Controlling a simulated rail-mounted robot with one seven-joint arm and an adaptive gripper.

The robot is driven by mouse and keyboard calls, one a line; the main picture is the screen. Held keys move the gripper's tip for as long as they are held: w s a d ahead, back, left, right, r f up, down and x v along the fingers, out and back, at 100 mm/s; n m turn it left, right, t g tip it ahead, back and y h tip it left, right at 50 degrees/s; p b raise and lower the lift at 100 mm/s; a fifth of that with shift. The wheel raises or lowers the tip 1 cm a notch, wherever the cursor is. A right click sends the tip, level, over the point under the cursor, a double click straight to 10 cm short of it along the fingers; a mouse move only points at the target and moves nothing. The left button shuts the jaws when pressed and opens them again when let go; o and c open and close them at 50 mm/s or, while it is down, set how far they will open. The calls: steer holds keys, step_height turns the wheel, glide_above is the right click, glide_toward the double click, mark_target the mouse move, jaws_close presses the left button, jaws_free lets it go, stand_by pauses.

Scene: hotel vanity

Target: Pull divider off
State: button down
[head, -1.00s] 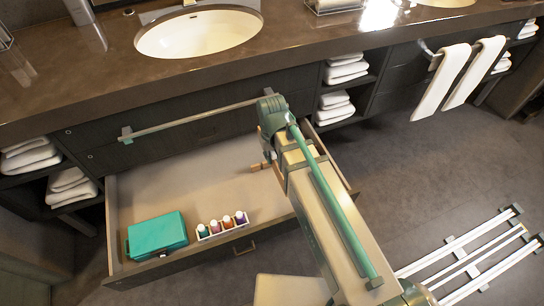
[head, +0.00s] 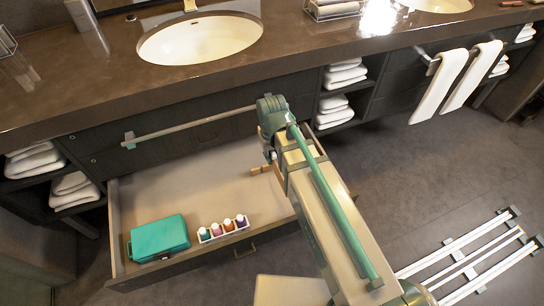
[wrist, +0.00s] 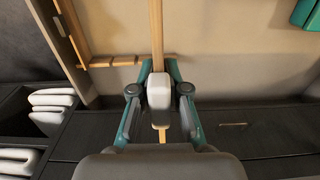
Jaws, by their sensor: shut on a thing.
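The divider (wrist: 157,30) is a long, narrow light-wood strip. In the wrist view it runs from the top edge down between my fingers. My gripper (wrist: 158,78) is shut on it, with a teal-sided finger on each side; a pale grey block at the fingers covers part of the strip. In the head view my arm hides the gripper and most of the divider, so I cannot tell whether the divider still touches the drawer.
A teal case (head: 160,238) and a white tray of small bottles (head: 223,228) lie at the drawer's front. Short wooden pieces (wrist: 113,61) sit near its side wall. A grey bar (head: 190,122) crosses above the drawer. Folded towels (wrist: 48,108) fill open shelves beside it.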

steer(key=shift+r+p, duration=1.05)
steer(key=shift+r, duration=0.3)
step_height(320, 180, up, 11)
steer(key=p, duration=0.9)
steer(key=shift+r, duration=0.15)
stand_by(0.4)
